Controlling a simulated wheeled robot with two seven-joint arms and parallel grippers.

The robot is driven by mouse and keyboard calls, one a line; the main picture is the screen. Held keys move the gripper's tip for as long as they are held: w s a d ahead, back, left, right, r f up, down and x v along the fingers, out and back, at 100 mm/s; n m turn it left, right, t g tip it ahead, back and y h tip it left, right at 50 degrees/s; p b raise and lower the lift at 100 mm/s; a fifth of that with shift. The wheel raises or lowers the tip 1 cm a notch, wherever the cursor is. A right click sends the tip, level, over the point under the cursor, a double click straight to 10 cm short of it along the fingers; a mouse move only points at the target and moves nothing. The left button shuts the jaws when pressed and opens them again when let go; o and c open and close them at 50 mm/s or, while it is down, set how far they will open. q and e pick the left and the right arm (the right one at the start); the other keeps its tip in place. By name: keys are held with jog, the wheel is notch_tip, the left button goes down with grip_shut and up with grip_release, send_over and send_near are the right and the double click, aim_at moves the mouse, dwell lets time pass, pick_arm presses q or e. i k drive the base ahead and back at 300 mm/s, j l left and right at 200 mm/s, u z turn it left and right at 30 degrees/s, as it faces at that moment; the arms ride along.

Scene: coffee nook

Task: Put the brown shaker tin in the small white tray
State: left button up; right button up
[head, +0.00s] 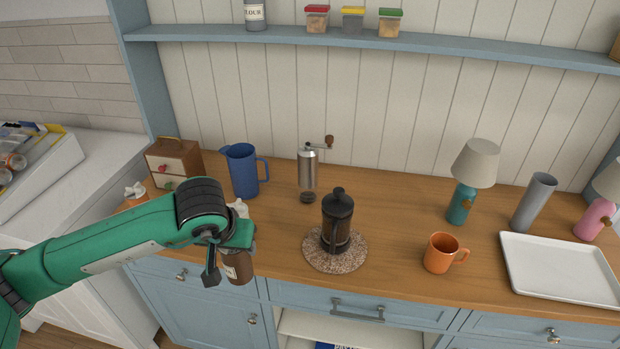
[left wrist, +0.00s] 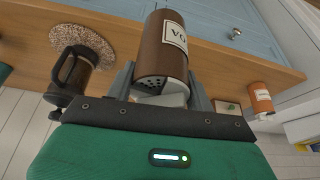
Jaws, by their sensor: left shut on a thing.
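The brown shaker tin (head: 237,268) has a pale label and is held near the front edge of the wooden counter. My left gripper (head: 226,256) is shut on it. In the left wrist view the tin (left wrist: 164,48) sits between the two fingers (left wrist: 160,90), its perforated end toward the camera. In the head view the gripper hides the tin's upper part. The white tray (head: 562,285) lies flat and empty at the counter's right end, far right of the gripper. My right gripper is not in view.
Between tin and tray stand a dark French press (head: 337,218) on a round speckled mat (head: 318,260) and an orange mug (head: 441,253). Behind are a blue jug (head: 243,170), a grinder (head: 307,172), a teal lamp (head: 462,203) and a grey tumbler (head: 533,203).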

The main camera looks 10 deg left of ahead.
aim_at(533, 265)
jog(key=z, duration=1.1)
jog(key=i+z, duration=0.1)
jog(key=z, duration=1.05)
jog(key=i+z, duration=0.1)
jog(key=z, duration=1.55)
jog(key=j+z, duration=0.15)
jog(key=z, duration=0.4)
jog(key=u, duration=0.45)
jog(key=j+u, duration=0.15)
jog(key=u, duration=0.7)
jog(key=j+u, duration=0.15)
jog(key=u, duration=0.7)
jog(key=j+u, duration=0.1)
jog(key=u, duration=0.35)
jog(key=i+l, duration=0.05)
